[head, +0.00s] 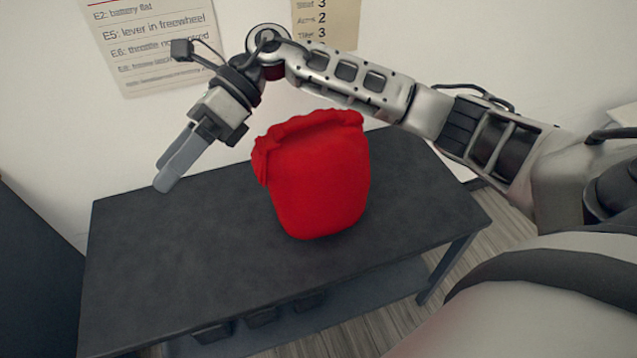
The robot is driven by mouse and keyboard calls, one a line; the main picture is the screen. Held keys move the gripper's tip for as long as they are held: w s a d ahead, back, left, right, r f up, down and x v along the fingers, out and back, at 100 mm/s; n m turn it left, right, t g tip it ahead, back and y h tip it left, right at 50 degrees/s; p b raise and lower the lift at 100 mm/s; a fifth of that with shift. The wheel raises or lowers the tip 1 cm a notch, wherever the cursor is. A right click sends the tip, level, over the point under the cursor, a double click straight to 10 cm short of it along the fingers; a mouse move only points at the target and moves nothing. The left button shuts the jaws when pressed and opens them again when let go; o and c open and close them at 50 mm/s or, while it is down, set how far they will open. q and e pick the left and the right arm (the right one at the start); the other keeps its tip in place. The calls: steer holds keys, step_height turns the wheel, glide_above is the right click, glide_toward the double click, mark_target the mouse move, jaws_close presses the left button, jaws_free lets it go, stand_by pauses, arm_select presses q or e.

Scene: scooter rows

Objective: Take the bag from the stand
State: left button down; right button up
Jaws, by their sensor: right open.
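A red bag (318,185) stands upright on a dark grey stand (180,265) with a flat top. The bag's gathered top edge faces up, and a bunched part shows at its upper left. My right gripper (168,176) is open and empty. In the picture it is to the left of the bag, above the left part of the stand, and apart from the bag. My right arm reaches across behind and above the bag. My left gripper is not in view.
A white wall with a printed notice (150,40) and a tan sheet (328,20) is behind the stand. A dark panel (35,280) is at the left. The stand has a lower shelf (365,285) with dark items. The stand's top is clear around the bag.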

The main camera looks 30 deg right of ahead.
steer(key=w+d+r+n+t+h+b, duration=0.1)
steer(key=w+d+r+h, duration=0.2)
steer(key=d, duration=0.6)
steer(key=d+r+t+h+b, duration=0.1)
steer(key=d+r+h, duration=0.1)
steer(key=d+h, duration=0.55)
steer(key=w+d+r+n+t+h+b, duration=0.1)
steer(key=w+d+r+h, duration=0.15)
steer(key=d, duration=0.75)
glide_above(318, 115)
steer(key=d, duration=0.1)
step_height(318, 115, down, 9)
steer(key=shift+r+b, duration=0.1)
steer(key=shift+b, duration=0.25)
steer(key=shift+a+f, duration=0.25)
steer(key=shift+f, duration=1.3)
steer(key=shift+a+f, duration=0.2)
steer(key=shift+f, duration=1.3)
steer(key=c, duration=1.2)
steer(key=shift+r, duration=0.1)
steer(key=shift+c, duration=0.2)
steer(key=shift+r, duration=0.1)
